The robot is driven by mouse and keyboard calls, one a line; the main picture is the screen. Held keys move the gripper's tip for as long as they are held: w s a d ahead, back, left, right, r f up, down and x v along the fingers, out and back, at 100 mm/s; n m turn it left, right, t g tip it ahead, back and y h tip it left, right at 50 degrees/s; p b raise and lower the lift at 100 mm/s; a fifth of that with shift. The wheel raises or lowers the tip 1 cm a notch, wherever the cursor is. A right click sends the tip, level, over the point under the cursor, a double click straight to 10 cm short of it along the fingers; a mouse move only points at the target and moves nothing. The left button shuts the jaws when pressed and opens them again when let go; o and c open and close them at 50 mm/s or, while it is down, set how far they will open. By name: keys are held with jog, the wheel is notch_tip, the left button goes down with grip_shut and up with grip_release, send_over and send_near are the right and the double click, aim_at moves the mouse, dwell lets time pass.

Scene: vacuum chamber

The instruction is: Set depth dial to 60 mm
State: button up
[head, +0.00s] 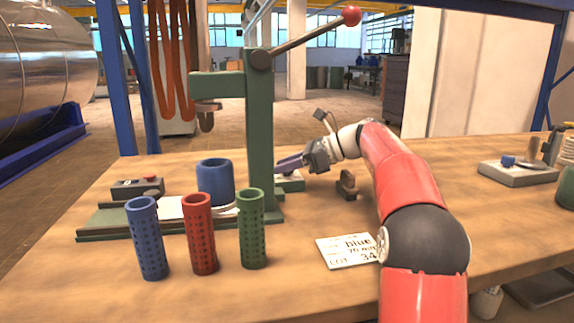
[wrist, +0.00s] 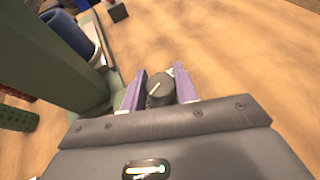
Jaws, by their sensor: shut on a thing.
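The depth dial (wrist: 160,88) is a dark round knob with a pale pointer line, seen in the wrist view beside the press base. My gripper (wrist: 159,90) has its two purple fingers on either side of the dial and is shut on it. In the head view my gripper (head: 279,166) reaches in from the right, just right of the green press column (head: 260,130). The dial is hidden there behind the fingers and the column. The pointer line slants up to the right in the wrist view; I cannot read the scale numbers.
The press has a red-knobbed lever (head: 351,16) and a blue cup (head: 215,181) on its base. Blue (head: 147,238), red (head: 200,234) and green (head: 252,228) perforated tubes stand in front. A label card (head: 347,250) reads "blue", "70 mm", "LOT 34". A small dark block (head: 347,184) lies right of the press.

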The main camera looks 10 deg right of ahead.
jog(key=o, duration=1)
jog(key=shift+d, duration=0.1)
jog(key=v, duration=0.7)
jog(key=shift+s+d+r, duration=0.1)
jog(key=shift+d+r, duration=0.1)
jog(key=shift+d, duration=0.05)
